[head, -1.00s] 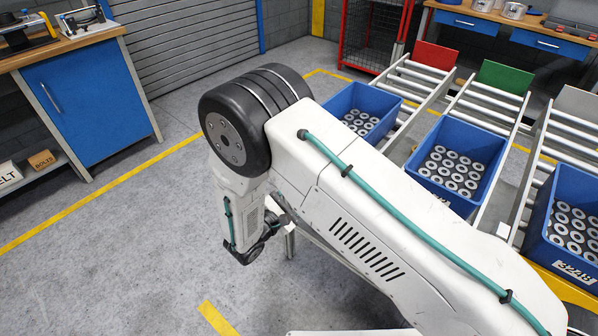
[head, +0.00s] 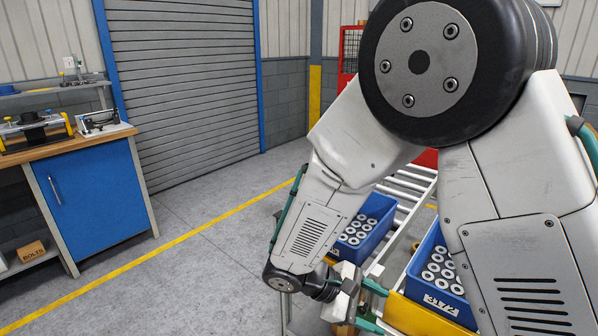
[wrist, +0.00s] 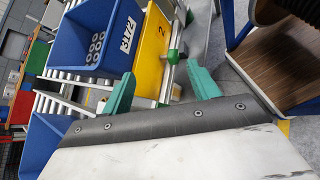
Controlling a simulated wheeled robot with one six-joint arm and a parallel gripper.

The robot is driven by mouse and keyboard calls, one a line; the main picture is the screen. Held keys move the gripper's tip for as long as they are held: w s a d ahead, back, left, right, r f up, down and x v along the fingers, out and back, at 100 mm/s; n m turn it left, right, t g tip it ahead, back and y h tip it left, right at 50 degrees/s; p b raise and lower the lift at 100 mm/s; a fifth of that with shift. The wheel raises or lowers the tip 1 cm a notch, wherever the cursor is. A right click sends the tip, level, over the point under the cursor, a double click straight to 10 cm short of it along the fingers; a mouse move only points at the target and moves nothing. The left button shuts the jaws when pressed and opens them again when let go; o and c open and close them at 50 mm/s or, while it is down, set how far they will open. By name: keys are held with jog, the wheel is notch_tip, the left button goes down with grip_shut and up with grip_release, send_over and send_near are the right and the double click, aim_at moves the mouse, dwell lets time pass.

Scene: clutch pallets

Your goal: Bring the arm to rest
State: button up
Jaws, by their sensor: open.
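My gripper (head: 372,306) hangs low in the head view at the end of my folded arm, beside the roller conveyors. Its teal fingers are apart, with nothing seen between them. In the wrist view my gripper (wrist: 161,88) also shows open, its fingers spread in front of a yellow panel. My arm's large black joint and white links fill the right of the head view and hide much of the conveyors.
A blue bin (head: 388,212) of grey rings stands on the conveyor behind my forearm. Another blue bin (head: 412,262), marked 3172, stands close right of my gripper. A blue cabinet bench (head: 92,205) is at left. The floor between is clear.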

jog(key=s+d+r+m+t+y, duration=0.1)
jog(key=s+d+r+m+y, duration=0.4)
jog(key=s+r, duration=0.3)
jog(key=s+d+r+m+t+y, duration=0.1)
jog(key=s+d+r+m+y, duration=0.5)
jog(key=s+r, duration=0.3)
notch_tip(320, 180, up, 3)
jog(key=shift+d+f+m+y, duration=0.1)
jog(key=shift+d+m+y, duration=0.05)
jog(key=shift+m+y, duration=0.3)
